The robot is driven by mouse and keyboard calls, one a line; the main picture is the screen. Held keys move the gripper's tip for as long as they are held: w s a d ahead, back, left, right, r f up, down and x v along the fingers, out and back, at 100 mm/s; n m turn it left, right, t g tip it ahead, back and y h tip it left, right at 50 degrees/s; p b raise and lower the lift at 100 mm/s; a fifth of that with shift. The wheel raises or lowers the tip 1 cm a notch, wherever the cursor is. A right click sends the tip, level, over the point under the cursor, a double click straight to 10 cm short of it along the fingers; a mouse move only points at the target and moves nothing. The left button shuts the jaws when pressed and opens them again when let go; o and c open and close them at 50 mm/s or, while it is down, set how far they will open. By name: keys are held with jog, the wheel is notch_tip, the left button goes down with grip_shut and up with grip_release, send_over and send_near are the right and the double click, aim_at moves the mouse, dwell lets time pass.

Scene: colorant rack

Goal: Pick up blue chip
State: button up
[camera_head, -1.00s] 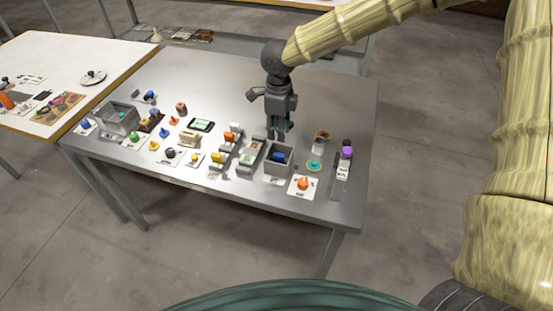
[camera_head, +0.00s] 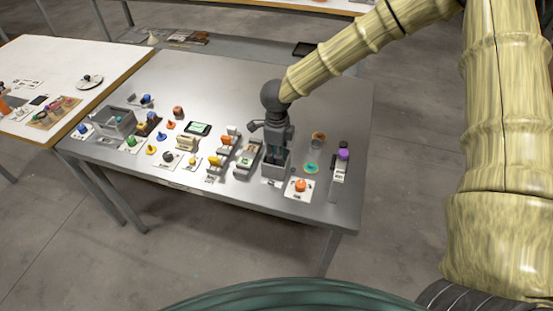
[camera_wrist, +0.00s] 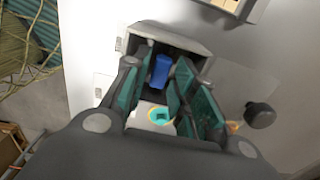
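The blue chip (camera_wrist: 160,72) lies in a small grey open box (camera_head: 275,170), whose rim also shows in the wrist view (camera_wrist: 180,38). In the head view the chip is hidden behind my gripper (camera_head: 276,153). My gripper is over the box, pointing down. In the wrist view its teal-padded fingers (camera_wrist: 164,66) are apart, one on each side of the chip. I cannot tell whether they touch it.
The table's back (camera_head: 220,85) is clear.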

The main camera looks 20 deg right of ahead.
jog(key=shift+f, duration=1.1)
jog(key=shift+c, duration=0.4)
jog(key=c, duration=0.5)
jog(key=shift+r, duration=0.1)
